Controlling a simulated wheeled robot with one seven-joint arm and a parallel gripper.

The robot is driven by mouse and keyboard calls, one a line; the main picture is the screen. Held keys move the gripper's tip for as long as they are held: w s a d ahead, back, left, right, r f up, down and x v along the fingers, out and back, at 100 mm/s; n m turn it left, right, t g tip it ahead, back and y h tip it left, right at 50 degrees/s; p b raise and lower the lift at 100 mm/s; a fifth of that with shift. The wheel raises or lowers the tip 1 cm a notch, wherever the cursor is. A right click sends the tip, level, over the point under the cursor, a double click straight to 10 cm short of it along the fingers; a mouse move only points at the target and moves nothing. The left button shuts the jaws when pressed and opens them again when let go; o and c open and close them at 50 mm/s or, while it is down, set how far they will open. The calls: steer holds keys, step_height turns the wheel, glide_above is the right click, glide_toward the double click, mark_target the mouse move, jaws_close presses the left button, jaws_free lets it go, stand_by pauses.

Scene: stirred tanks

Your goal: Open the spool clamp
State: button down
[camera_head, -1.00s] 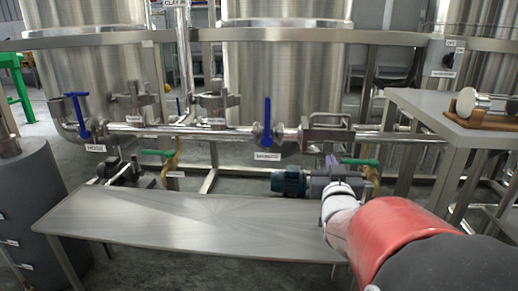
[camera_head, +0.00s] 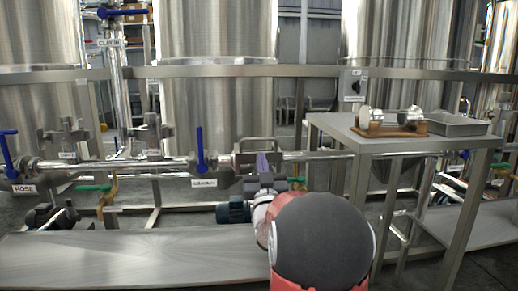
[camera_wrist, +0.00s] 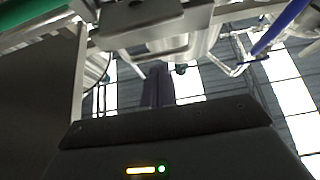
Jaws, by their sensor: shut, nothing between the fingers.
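A steel fitting with a rectangular loop handle (camera_head: 258,143) sits on the horizontal pipe right of a blue-handled valve (camera_head: 201,152). It looks like the spool clamp, but I cannot read a label on it. My gripper (camera_head: 262,160) has purple fingers, shut and empty, and overlaps the pipe just below the loop. I cannot tell whether it touches. In the wrist view the closed fingers (camera_wrist: 157,78) point up under a grey metal part (camera_wrist: 150,30). My forearm hides the area below.
A steel table (camera_head: 335,122) at right holds a wooden stand with a metal piece (camera_head: 390,122) and a grey tray (camera_head: 458,124). A low steel bench (camera_head: 130,262) lies in front. A green-handled valve (camera_head: 93,188) and a motor pump (camera_head: 233,209) sit under the pipe.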

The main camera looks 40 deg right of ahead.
steer(key=shift+x, duration=2.35)
steer(key=shift+r+p, duration=0.1)
steer(key=shift+p, duration=0.2)
